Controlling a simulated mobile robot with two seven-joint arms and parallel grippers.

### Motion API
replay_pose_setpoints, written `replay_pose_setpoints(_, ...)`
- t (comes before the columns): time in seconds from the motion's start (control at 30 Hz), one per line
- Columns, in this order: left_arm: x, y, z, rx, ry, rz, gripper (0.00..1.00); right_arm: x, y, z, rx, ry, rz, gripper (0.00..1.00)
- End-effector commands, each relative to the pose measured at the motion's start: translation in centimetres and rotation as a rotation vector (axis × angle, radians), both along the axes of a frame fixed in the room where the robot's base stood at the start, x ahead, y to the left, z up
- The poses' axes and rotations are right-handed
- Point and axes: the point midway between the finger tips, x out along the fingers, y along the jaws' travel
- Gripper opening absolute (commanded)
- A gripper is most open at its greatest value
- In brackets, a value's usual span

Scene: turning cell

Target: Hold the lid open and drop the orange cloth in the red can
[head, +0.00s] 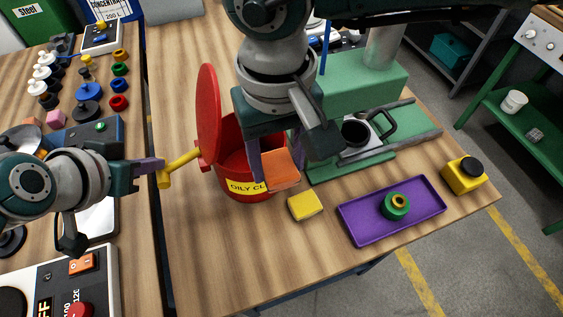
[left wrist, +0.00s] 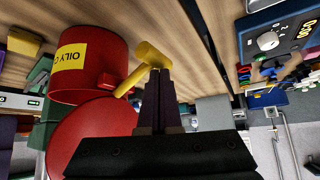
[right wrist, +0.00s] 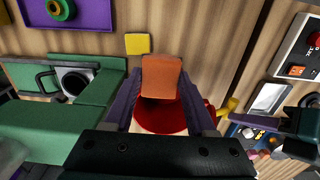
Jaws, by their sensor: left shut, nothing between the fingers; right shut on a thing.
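The red can (head: 230,182) stands on the wooden bench with a yellow label on its front. Its round red lid (head: 208,115) stands up, open, on the can's left side. A yellow T-shaped handle (head: 180,164) sticks out left from the lid's hinge side. My left gripper (head: 161,167) is shut and empty, its fingertips against the handle; the left wrist view also shows the handle (left wrist: 152,55) at the tips. My right gripper (head: 277,178) is shut on the orange cloth (head: 282,168), which hangs over the right front part of the can; the right wrist view shows the cloth (right wrist: 162,80) partly covering the opening.
A yellow block (head: 305,205) lies right in front of the can. A purple tray (head: 365,228) with a green ring sits further right. A green machine (head: 350,90) stands behind right. Bare bench lies in front of the can.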

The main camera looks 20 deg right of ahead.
Motion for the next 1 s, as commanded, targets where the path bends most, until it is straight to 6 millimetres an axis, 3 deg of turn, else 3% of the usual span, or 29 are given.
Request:
replay_pose_setpoints(0.6,0.0,0.0,-0.1,0.001,0.002,0.0,0.0,3.3,0.0,0.0,-0.001,0.0,0.0,0.12)
replay_pose_setpoints(1.0,0.0,0.0,-0.1,0.001,0.002,0.0,0.0,3.4,0.0,0.0,0.001,0.0,0.002,0.12)
